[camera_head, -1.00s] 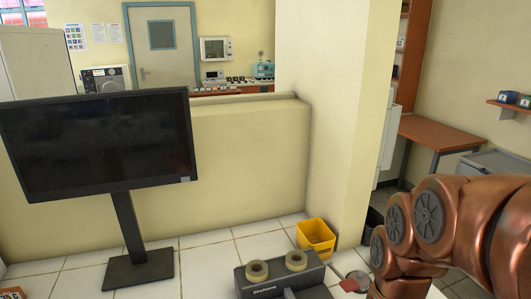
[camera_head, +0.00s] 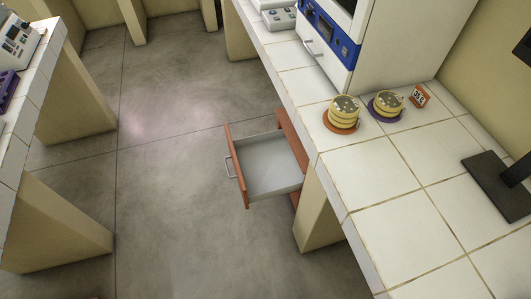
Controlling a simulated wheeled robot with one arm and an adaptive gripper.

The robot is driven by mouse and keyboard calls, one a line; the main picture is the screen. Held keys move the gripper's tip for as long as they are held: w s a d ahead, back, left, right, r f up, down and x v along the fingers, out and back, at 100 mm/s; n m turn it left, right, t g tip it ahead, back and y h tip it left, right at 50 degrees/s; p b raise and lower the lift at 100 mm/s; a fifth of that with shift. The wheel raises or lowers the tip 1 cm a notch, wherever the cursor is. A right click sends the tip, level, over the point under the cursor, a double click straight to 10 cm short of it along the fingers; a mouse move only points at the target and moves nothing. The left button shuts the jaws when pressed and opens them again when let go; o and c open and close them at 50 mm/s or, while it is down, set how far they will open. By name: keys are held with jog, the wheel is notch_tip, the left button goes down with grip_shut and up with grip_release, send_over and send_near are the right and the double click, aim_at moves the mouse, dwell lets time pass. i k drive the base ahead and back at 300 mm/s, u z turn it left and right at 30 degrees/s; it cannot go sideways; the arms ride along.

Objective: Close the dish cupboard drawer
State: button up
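The drawer (camera_head: 270,168) stands pulled out from under the right-hand counter. It has a reddish-brown wooden front and a pale grey inside that looks empty. A metal bar handle (camera_head: 229,167) is on its front, facing left into the aisle. Part of the wooden cupboard (camera_head: 291,133) shows behind the drawer, and the counter hides the rest of it. My gripper is not in view now, so its state and its distance from the drawer cannot be seen.
A white-tiled counter (camera_head: 385,210) carries a white incubator with a blue panel (camera_head: 333,32), two stacks of yellowish dishes (camera_head: 343,110) (camera_head: 386,103), an orange sign (camera_head: 418,96) and a black stand (camera_head: 490,183). A bench (camera_head: 42,60) is at left. Grey floor (camera_head: 170,150) between is clear.

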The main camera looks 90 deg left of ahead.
aim_at(267, 166)
jog(key=u, duration=3.85)
jog(key=k, duration=0.6)
jog(key=u, duration=0.9)
jog(key=i, duration=1.3)
jog(key=z, duration=0.9)
jog(key=i, duration=0.25)
jog(key=z, duration=0.15)
